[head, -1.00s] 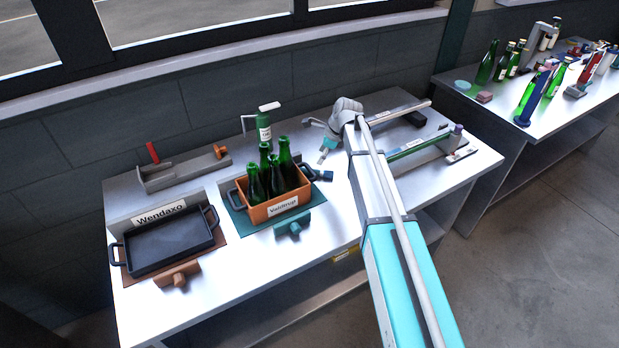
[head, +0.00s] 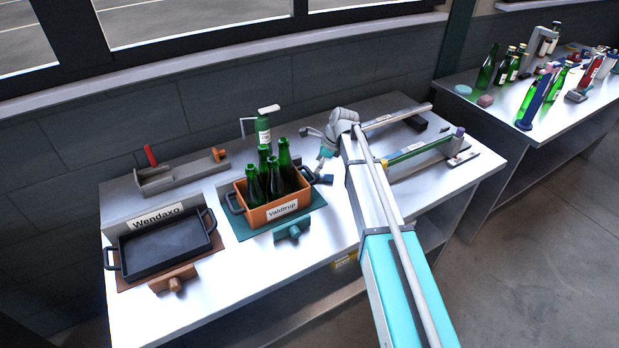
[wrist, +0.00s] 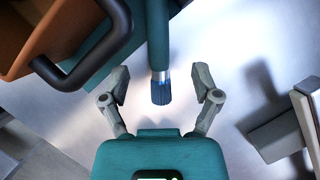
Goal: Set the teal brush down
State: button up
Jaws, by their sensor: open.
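The teal brush (wrist: 158,35) shows in the wrist view with its handle running to the top edge, a metal ferrule and dark blue bristles (wrist: 161,93). My gripper (wrist: 160,73) is open. Its two fingers stand either side of the brush's bristle end, with a clear gap on both sides. In the head view my gripper (head: 325,165) is low over the table, just right of the orange crate. A small dark blue piece shows under it; I cannot tell there whether it is the bristles.
The orange crate (head: 255,219) labelled Valdtrup holds several green bottles, and its handle is close to my gripper. A black tray (head: 165,250) stands left by the Wendaxo sign. A rail fixture (head: 415,160) lies right of my arm.

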jog(key=shift+s+a+f+b, duration=0.1)
jog(key=shift+f+b, duration=0.55)
jog(key=shift+f, duration=0.1)
jog(key=shift+s+a+f+b, duration=0.1)
jog(key=shift+f+b, duration=0.5)
jog(key=shift+f, duration=0.1)
jog(key=shift+b+x, duration=0.9)
jog(key=shift+x, duration=0.1)
grip_shut()
jog(key=shift+r, duration=0.1)
jog(key=shift+w+d+r+p, duration=0.15)
jog(key=shift+r+p, duration=0.35)
jog(key=shift+p, duration=0.15)
notch_tip(320, 180, up, 11)
jog(key=p, duration=1.1)
jog(key=w+d, duration=0.3)
jog(key=d, duration=0.6)
jog(key=w+d, duration=0.4)
jog(key=d, duration=0.5)
jog(key=shift+w+f+b, duration=0.3)
jog(key=shift+b, duration=0.05)
